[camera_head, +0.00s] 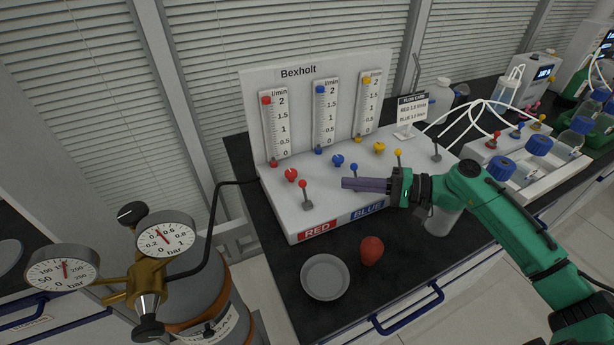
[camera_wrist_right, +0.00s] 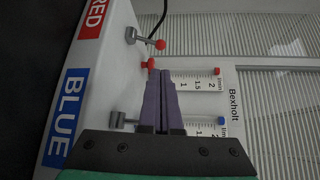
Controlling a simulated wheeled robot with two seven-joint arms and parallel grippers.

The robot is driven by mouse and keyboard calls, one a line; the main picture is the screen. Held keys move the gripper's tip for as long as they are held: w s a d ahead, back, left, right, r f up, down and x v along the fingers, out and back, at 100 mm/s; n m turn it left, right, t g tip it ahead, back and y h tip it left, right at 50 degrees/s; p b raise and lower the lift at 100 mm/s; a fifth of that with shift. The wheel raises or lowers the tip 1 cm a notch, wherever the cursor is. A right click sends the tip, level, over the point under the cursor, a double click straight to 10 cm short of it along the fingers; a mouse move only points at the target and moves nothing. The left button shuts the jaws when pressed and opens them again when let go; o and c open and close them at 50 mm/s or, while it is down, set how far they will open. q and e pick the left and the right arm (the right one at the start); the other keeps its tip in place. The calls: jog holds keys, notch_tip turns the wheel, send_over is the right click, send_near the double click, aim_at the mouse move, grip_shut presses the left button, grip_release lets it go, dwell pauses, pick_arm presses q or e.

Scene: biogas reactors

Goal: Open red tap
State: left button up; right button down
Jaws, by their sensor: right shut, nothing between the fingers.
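The red tap (camera_head: 305,195) stands at the left front of the white Bexholt panel box, above the RED label. Its grey lever rises to a red ball. In the right wrist view the red tap's ball (camera_wrist_right: 160,44) lies just beyond my fingertips. A round red knob (camera_head: 291,175) sits behind the tap; it also shows in the right wrist view (camera_wrist_right: 148,65). My right gripper (camera_head: 345,184) is shut and empty, to the right of the red tap and apart from it, pointing left. Its purple fingers (camera_wrist_right: 160,75) lie together. My left gripper is out of view.
The blue tap (camera_head: 354,168) is right behind my right fingers, with a yellow tap (camera_head: 398,154) farther right. Three flow tubes stand on the back panel (camera_head: 300,73). A gauged cylinder (camera_head: 205,300) stands left.

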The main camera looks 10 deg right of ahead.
aim_at(305, 193)
jog(key=shift+w+a, duration=0.25)
jog(key=shift+a, duration=0.05)
jog(key=p+x, duration=0.3)
jog(key=x, duration=0.6)
jog(key=shift+w, duration=0.1)
jog(key=shift+w+a+f, duration=0.2)
jog(key=shift+a, duration=0.2)
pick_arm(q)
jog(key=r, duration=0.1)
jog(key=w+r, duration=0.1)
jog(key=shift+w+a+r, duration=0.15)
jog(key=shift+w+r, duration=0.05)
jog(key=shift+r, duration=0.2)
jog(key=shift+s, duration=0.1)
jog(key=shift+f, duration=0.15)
